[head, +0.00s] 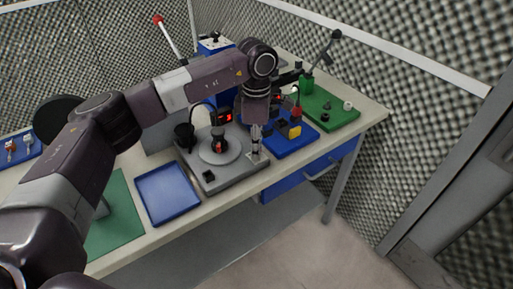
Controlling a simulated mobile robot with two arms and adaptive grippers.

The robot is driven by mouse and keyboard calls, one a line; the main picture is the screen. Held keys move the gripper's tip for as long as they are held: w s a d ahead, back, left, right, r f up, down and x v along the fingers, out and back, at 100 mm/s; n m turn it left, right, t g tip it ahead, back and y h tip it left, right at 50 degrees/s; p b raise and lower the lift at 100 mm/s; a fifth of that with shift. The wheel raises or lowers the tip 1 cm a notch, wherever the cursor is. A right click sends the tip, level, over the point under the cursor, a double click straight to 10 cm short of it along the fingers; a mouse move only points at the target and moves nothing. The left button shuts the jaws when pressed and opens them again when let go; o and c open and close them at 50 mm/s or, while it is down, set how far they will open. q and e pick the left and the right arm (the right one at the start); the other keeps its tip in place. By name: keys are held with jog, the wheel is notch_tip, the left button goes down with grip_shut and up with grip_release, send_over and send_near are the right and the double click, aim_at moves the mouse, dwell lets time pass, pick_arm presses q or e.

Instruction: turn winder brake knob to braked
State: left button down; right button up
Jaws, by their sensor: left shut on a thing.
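The winder has a grey base (226,181) on the bench, with a round light disc (207,154) and a dark spindle part with a bit of red (219,142) at its middle. My left arm reaches over from the left, and my left gripper (257,154) points down at the base's right corner. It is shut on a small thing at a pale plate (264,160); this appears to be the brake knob. The fingers hide the knob, so I cannot tell which way it is turned. My right gripper does not show.
An empty blue tray (168,193) and a green mat (118,222) lie left of the winder. A blue board (304,137) with small parts and a green board (341,118) with a lever lie to the right. A red-tipped lever (158,20) rises behind.

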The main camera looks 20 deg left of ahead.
pick_arm(q)
jog(key=shift+w+r, duration=0.1)
jog(key=c, duration=1.8)
grip_release()
jog(key=shift+o, duration=0.2)
notch_tip(320, 180, up, 12)
